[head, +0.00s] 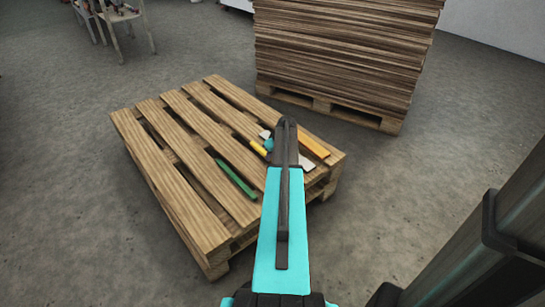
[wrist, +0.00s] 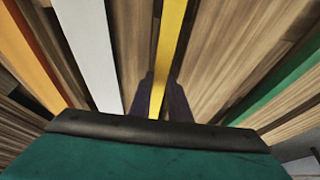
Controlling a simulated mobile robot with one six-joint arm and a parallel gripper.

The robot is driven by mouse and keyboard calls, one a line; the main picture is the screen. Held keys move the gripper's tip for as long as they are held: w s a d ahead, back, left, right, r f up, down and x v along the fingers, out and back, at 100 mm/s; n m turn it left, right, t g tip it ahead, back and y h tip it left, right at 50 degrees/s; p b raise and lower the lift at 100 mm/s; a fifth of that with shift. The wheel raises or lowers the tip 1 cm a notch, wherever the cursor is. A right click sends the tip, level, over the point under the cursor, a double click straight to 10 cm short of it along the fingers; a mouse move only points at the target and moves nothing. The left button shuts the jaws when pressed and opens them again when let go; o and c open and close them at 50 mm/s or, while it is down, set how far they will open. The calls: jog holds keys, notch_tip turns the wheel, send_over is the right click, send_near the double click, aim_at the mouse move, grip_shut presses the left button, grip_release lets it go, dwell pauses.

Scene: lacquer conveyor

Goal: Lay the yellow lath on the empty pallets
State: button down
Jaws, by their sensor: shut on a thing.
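The yellow lath (wrist: 171,35) runs between the two dark fingers of my gripper (wrist: 162,85) in the wrist view, and the gripper is shut on it. In the head view a short piece of the yellow lath (head: 258,147) shows left of my arm, over the wooden pallet (head: 190,215). My arm hides the fingers and the rest of the lath there. The lath is low over the slats; I cannot tell whether it touches them.
A green lath (head: 236,178) lies on the pallet to the left, an orange lath (head: 314,147) to the right. A white lath (head: 307,162) is partly hidden by my arm. A tall stack of boards (head: 340,50) stands on another pallet behind. The pallet's left slats are bare.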

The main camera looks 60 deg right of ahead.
jog(key=shift+f, duration=0.15)
jog(key=c, duration=1.7)
grip_release()
jog(key=shift+o, duration=0.2)
jog(key=p+v, duration=0.3)
jog(key=v, duration=0.9)
jog(key=shift+w, duration=0.1)
